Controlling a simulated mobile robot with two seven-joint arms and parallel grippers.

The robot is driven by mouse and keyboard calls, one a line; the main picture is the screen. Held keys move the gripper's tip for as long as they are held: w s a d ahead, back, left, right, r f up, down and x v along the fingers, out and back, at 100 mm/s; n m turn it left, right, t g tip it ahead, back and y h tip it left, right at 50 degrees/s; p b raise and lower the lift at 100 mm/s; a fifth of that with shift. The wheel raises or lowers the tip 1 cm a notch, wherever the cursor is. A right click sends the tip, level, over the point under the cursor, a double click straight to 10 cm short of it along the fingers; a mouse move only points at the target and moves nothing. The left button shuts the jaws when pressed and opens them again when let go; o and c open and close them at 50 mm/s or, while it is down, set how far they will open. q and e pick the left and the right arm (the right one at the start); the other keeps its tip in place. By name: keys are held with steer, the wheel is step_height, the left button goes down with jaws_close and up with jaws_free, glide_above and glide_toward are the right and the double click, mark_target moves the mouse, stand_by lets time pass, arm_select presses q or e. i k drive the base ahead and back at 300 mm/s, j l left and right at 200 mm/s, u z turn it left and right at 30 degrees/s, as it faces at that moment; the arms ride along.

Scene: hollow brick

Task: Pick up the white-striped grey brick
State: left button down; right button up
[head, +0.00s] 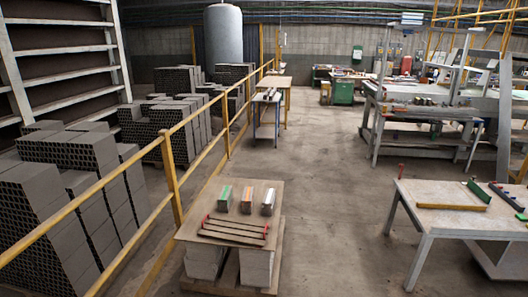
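The white-striped grey brick (268,202) stands at the right end of a row of three small bricks on a low wooden board (265,185). To its left are an orange-striped brick (247,199) and, further left, a green-striped brick (225,198). The three stand apart, with small gaps between them. Neither of my grippers shows in the head view.
Wooden slats with red ends (234,230) lie in front of the bricks. The board rests on pale blocks (255,268). A yellow railing (172,180) runs along the left, before stacked hollow bricks (75,155). A worktable (415,195) stands right; floor between is clear.

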mark_target(269, 201)
steer(key=i, duration=2.65)
steer(key=i+u, duration=0.15)
steer(key=i, duration=0.55)
steer(key=i+l, duration=0.2)
steer(key=i, duration=0.45)
steer(key=i+l+u, duration=0.1)
steer(key=i, duration=0.6)
